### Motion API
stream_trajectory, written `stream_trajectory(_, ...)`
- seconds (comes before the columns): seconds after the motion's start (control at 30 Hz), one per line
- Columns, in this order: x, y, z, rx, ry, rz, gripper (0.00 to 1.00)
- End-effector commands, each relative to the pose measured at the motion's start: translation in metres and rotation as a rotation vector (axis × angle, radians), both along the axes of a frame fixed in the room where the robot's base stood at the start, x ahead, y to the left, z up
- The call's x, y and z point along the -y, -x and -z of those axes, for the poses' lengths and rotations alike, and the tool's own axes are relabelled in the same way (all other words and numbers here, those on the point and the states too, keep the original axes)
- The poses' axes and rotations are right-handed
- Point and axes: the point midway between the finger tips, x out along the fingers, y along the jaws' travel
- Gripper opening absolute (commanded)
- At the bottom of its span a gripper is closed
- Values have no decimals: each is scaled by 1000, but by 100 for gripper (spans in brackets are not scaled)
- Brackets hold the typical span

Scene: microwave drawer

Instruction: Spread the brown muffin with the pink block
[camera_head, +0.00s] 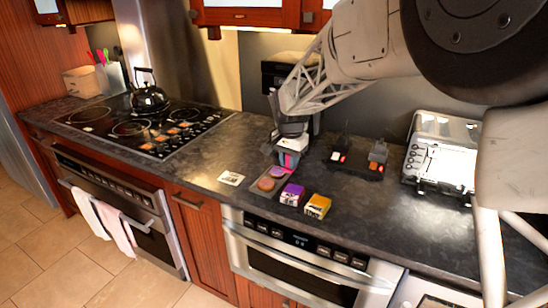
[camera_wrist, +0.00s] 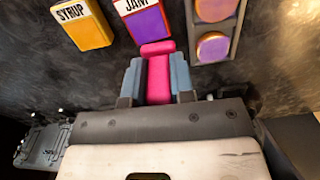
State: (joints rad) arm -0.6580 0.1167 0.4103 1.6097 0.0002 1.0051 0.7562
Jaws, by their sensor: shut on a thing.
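My gripper (camera_wrist: 158,88) is shut on the pink block (camera_wrist: 158,72), which sticks out between the two blue-grey fingers. In the head view the pink block (camera_head: 288,161) hangs low over the counter, just behind the muffin tray (camera_head: 254,188). The grey tray (camera_wrist: 237,28) holds two round muffins with orange-brown rims and purplish tops. The front muffin (camera_head: 266,184) looks browner in the head view; the back muffin (camera_head: 277,172) is closest to my gripper. In the wrist view the muffins (camera_wrist: 212,46) lie to the right of the block, apart from it.
A purple jam box (camera_head: 292,194) and a yellow syrup box (camera_head: 317,206) stand right of the tray. A white card (camera_head: 231,178) lies left. A black stand (camera_head: 356,165) and a toaster (camera_head: 440,150) are farther right. The stovetop (camera_head: 145,125) holds a kettle (camera_head: 149,95).

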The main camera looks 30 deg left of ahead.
Motion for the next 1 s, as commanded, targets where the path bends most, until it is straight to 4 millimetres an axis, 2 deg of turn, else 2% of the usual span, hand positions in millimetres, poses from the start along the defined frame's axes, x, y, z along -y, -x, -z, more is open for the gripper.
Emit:
stream_trajectory(0.1,15,-1,0,0,0,0,0)
stream_trajectory(0.2,19,-1,1,0,0,-1,0)
stream_trajectory(0.67,19,-1,3,0,0,-1,0)
stream_trajectory(1.0,19,-1,19,0,0,-1,0)
